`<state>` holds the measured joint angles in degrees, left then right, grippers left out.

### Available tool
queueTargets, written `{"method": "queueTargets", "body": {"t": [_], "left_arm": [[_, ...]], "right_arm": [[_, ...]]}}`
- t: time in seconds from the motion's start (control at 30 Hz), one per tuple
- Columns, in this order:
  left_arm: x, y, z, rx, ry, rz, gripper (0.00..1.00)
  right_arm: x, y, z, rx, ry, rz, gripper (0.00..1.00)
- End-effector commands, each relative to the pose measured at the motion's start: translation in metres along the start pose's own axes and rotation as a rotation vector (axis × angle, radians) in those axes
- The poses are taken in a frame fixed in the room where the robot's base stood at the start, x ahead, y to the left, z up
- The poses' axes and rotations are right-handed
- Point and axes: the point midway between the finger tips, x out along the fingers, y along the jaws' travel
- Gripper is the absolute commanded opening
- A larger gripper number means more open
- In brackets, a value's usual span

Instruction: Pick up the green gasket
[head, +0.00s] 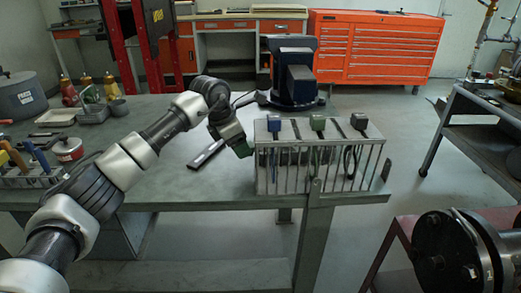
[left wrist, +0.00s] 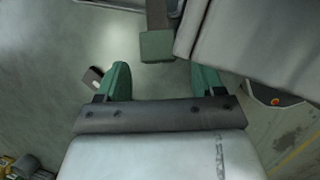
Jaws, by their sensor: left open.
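A wire rack (head: 266,178) stands on the right end of the table. Three small blocks sit along its top: a blue one (head: 274,124), a green one (head: 317,122) in the middle, and a dull grey-green one (head: 359,121). Dark strips or loops hang below them; I cannot tell which piece is the gasket itself. My left gripper (head: 242,149) is just left of the rack, apart from the green block. In the left wrist view its green fingers (left wrist: 160,80) are open with nothing between them. A dull green block (left wrist: 157,46) on a grey strip lies beyond the fingertips.
A dark bar (head: 207,154) lies on the table left of the rack. A blue-grey machine (head: 292,78) stands behind the rack. Pots and a tool holder fill the table's left side. A dark flanged part (head: 460,250) is at the lower right.

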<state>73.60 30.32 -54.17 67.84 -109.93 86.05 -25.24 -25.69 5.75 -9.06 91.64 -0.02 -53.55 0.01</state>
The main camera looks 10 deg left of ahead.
Motion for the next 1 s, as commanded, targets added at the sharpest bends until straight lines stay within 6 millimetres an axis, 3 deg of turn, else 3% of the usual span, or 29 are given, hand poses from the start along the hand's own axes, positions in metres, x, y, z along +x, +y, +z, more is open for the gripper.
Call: {"method": "queueTargets", "body": {"t": [0.1,0.33,0.7,1.0], "left_arm": [[0.0151,-0.0008,-0.0002,0.000,0.001,-0.002,0.68],[0.0163,-0.0003,-0.0001,0.001,0.000,0.000,0.67],[0.0159,-0.0004,-0.0001,0.001,0.000,0.000,0.10],[0.0148,-0.0002,-0.0001,0.001,0.000,0.000,0.10]], "right_arm": [[-0.0020,0.0002,-0.0012,0.001,-0.003,0.000,0.43],[-0.0059,0.0004,-0.0050,0.001,0.006,0.001,0.43],[-0.0044,0.0006,-0.0028,0.001,0.001,0.001,0.43],[-0.0046,0.0007,-0.0025,0.001,0.002,0.001,0.43]]}}
